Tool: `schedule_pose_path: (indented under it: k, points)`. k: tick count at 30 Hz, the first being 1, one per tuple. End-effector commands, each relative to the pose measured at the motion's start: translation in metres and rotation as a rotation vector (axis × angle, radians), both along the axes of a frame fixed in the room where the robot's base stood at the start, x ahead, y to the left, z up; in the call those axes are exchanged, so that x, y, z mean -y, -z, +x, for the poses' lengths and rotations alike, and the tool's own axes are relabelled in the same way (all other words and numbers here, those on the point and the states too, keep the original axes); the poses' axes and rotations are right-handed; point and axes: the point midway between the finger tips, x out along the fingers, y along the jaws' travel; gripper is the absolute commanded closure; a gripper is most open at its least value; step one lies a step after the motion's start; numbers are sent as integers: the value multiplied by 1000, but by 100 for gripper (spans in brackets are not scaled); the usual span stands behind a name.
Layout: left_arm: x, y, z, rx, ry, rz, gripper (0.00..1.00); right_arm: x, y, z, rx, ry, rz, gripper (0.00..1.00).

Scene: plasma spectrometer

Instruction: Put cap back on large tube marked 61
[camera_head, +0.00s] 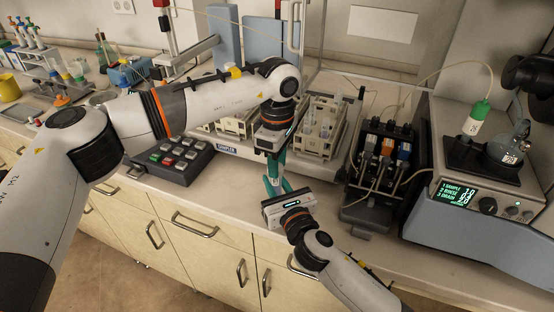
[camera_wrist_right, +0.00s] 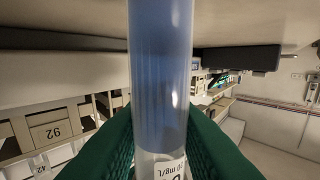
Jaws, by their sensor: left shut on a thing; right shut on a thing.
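The large tube (camera_wrist_right: 160,75) is clear with a bluish section and a white label reading upside down; its number is cut off. It runs out of the top of the right wrist view. My right gripper (camera_head: 274,187) is shut on the tube, green fingers on both sides of it. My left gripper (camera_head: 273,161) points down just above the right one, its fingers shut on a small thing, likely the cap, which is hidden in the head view. The fingertips of both grippers nearly meet. I cannot tell whether the cap touches the tube.
Behind the grippers stand tube racks (camera_head: 322,125) on the sampler. A keypad (camera_head: 174,160) lies to the left, a pump block (camera_head: 384,150) to the right, and the spectrometer unit (camera_head: 488,190) at far right. The counter's front edge lies below my right gripper.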

Motion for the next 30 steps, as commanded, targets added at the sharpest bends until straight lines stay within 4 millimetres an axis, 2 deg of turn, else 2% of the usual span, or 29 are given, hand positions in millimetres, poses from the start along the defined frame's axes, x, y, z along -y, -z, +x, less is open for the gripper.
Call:
schedule_pose_path:
  k: [21, 25, 30]
  points:
    - [-6, 0, -1, 1, 1493, 0, 91, 0, 1, 0, -3, 0, -1, 100]
    - [-6, 0, -1, 1, 1708, 0, 91, 0, 1, 0, -3, 0, -1, 100]
    - [-7, 0, -1, 2, 1847, 1, 91, 0, 1, 0, -3, 0, -1, 100]
